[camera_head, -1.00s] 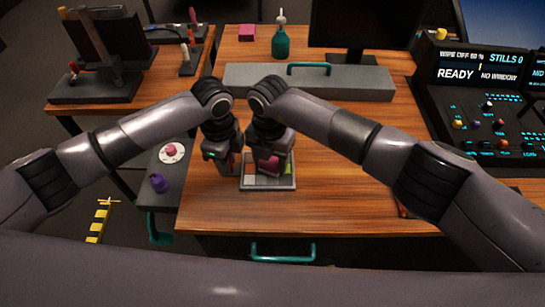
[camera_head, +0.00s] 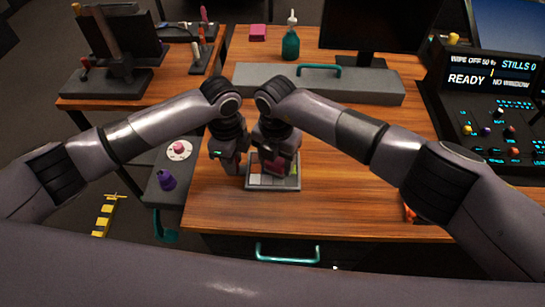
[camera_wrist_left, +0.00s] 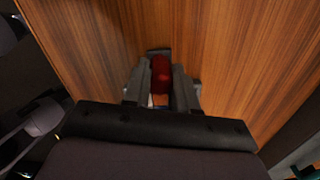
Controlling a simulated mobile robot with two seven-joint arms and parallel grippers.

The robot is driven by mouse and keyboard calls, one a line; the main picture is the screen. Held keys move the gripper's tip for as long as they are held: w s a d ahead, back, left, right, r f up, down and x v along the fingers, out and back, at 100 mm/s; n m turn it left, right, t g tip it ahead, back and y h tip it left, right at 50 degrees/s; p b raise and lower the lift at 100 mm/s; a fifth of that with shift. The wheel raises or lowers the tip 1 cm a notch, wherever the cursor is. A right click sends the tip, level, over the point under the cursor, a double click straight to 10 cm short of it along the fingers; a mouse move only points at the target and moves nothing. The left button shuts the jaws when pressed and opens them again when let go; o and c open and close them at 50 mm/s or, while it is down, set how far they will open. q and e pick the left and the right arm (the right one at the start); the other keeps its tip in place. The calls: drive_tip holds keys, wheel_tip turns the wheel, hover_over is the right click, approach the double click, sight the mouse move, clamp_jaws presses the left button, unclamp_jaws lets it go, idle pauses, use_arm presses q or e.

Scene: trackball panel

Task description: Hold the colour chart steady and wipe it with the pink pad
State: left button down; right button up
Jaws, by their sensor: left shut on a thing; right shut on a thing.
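The colour chart (camera_head: 259,181) lies flat near the table's front edge, a grey-framed board with coloured squares, partly covered by my right gripper. My left gripper (camera_head: 230,168) is low at the chart's left edge, shut. In the left wrist view, a dark red rounded thing (camera_wrist_left: 161,74) shows between the left fingers (camera_wrist_left: 160,90); I cannot tell what it is part of. My right gripper (camera_head: 277,156) is shut on the pink pad (camera_head: 272,168), over the chart. Whether the pad touches the chart is hard to tell.
A long grey box (camera_head: 365,85) with a teal handle lies behind the grippers. A teal bottle (camera_head: 291,43), a pink block (camera_head: 258,33) and a monitor (camera_head: 375,25) stand further back. A control panel (camera_head: 490,110) is at right.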

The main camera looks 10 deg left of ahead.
use_arm(q)
drive_tip(key=shift+s+d, duration=0.15)
drive_tip(key=shift+d, duration=0.35)
use_arm(e)
drive_tip(key=shift+r, duration=0.35)
use_arm(q)
drive_tip(key=shift+a, duration=0.1)
use_arm(e)
drive_tip(key=shift+d+r, duration=0.1)
use_arm(q)
drive_tip(key=shift+a, duration=0.2)
use_arm(e)
drive_tip(key=shift+d+r, duration=0.15)
drive_tip(key=shift+r, duration=2.7)
drive_tip(key=shift+r, duration=0.15)
drive_tip(key=shift+r, duration=1.35)
